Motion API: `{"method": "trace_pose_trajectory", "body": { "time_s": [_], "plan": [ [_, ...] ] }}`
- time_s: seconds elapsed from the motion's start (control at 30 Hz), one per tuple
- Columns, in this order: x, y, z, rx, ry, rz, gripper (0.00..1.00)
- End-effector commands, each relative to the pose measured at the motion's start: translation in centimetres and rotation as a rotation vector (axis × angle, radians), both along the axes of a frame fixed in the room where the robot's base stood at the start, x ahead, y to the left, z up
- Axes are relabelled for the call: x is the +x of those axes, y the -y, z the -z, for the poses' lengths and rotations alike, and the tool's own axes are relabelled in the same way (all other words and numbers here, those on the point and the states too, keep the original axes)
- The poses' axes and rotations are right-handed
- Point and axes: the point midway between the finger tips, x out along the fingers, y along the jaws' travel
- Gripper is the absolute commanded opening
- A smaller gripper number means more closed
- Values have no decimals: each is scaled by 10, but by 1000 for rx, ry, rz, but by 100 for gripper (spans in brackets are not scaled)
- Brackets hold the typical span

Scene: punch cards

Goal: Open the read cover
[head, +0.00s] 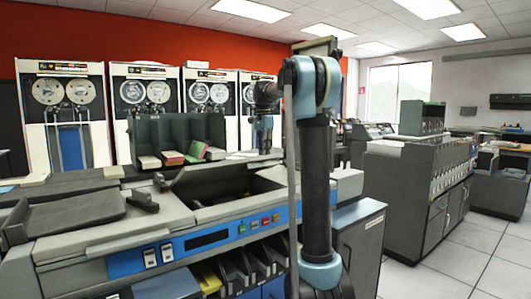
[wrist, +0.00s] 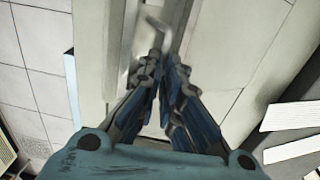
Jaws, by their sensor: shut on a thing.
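The card machine (head: 80,240) fills the front of the head view. A dark grey panel (head: 212,178) on its top slopes up beside a dark opening (head: 235,190); I cannot tell for sure that this panel is the read cover. My gripper (wrist: 164,58) has its fingers close together in the wrist view, shut on a pale bent handle-like piece (wrist: 156,30) at the tips. That piece is blurred and partly hidden by the fingers. It lies over pale machine panels (wrist: 212,60). In the head view my gripper's tips are hidden behind my arm and the machine's top.
Upright card bins (head: 200,132) with coloured card stacks stand at the machine's back. A blue control strip (head: 205,240) with buttons runs along its front, above card pockets. Another grey machine (head: 400,190) stands to the right. The tiled floor (head: 450,265) between them is clear.

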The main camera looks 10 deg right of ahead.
Motion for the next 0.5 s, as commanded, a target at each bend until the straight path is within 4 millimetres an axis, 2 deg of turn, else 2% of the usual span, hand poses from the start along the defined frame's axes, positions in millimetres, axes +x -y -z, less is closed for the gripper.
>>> {"method": "trace_pose_trajectory", "body": {
  "time_s": [0.03, 0.1, 0.13, 0.5],
  "plan": [
    [4, -5, 3, 7, 6, -5, 8],
    [6, -5, 4, 8, 5, -5, 24],
    [6, -5, 4, 8, 5, -5, 27],
    [-4, 0, -3, 4, 11, 1, 27]
  ]
}}
